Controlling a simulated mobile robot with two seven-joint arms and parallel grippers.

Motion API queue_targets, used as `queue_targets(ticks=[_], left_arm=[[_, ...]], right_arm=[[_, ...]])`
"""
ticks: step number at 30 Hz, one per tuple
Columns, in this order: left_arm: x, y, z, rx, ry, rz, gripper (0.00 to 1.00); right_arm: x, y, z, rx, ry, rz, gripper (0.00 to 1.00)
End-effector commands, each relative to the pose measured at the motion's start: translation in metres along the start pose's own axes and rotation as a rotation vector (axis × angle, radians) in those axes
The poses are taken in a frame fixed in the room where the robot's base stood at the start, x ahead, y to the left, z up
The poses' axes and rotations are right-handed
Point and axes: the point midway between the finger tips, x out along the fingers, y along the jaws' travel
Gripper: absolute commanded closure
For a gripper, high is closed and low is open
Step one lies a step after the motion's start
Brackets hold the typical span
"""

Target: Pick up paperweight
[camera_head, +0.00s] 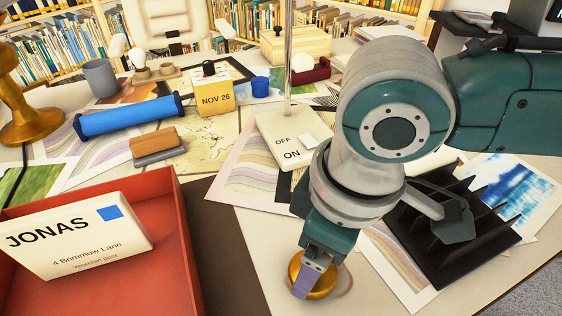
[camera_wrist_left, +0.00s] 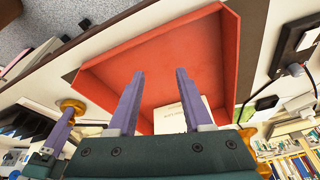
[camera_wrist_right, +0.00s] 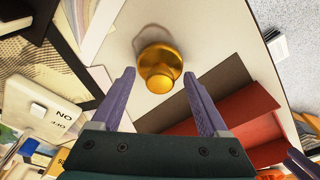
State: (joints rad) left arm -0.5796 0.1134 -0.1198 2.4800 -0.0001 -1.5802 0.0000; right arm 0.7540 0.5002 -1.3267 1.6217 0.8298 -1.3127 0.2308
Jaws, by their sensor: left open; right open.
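A round brass paperweight (camera_head: 324,283) stands on the pale table at the bottom middle of the head view, partly hidden by a purple finger of my right gripper (camera_head: 306,280). In the right wrist view the paperweight (camera_wrist_right: 158,62) shows its knob towards the camera. It appears between and just beyond the open, empty fingertips of my right gripper (camera_wrist_right: 159,73). In the left wrist view the paperweight (camera_wrist_left: 73,107) is at the left, beside the right gripper's fingers. My left gripper (camera_wrist_left: 160,72) is open and empty over the red tray. It is not in the head view.
The red tray (camera_head: 180,225) holds a white "JONAS" card (camera_head: 75,235) at the left. A black slotted rack (camera_head: 455,245) stands right of my right arm. An ON/OFF switch box (camera_head: 285,135) with a post stands behind. Bare table surrounds the paperweight.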

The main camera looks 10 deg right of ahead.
Motion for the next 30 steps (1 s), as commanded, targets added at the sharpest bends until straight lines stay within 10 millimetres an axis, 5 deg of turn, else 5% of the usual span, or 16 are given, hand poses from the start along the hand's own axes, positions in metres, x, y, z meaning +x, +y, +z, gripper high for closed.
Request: queue_targets(ticks=[8, 30], left_arm=[[0.0012, -0.0006, 0.0007, 0.002, -0.001, -0.002, 0.5], [0.0015, -0.0023, 0.0014, 0.009, -0.002, -0.007, 0.5]], right_arm=[[0.0044, -0.0003, 0.0, -0.001, 0.0, 0.0, 0.23], [0.0051, -0.0001, 0.0008, -0.001, -0.002, 0.001, 1.0]])
